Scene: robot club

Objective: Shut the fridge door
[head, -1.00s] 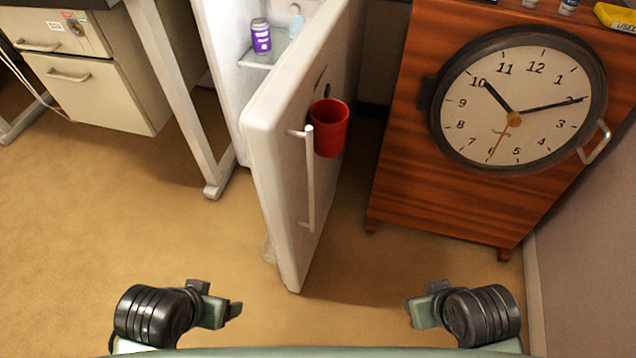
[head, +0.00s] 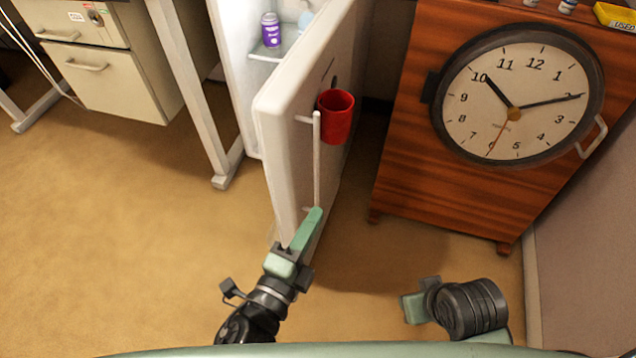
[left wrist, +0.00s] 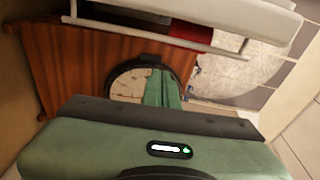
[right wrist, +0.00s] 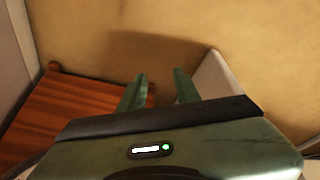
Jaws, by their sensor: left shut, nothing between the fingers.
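The white fridge door (head: 290,130) stands open in the head view, its outer face with the long bar handle (head: 317,160) turned to the right. The fridge body (head: 235,70) is behind it at the upper left. My left gripper (head: 317,212) is shut and empty, in front of the door by the handle's lower end; I cannot tell if it touches. In the left wrist view its fingers (left wrist: 162,88) are together below the handle bar (left wrist: 150,33). My right gripper (head: 405,306) is low at the right, away from the door; the right wrist view shows its fingers (right wrist: 160,90) apart and empty.
A red cup (head: 336,117) is on the door's outer face. A purple can (head: 271,30) stands inside the fridge. A wooden cabinet (head: 400,170) with a large clock (head: 515,95) stands at the right. A desk leg (head: 195,100) and drawers (head: 110,80) are at the left. Floor in front is clear.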

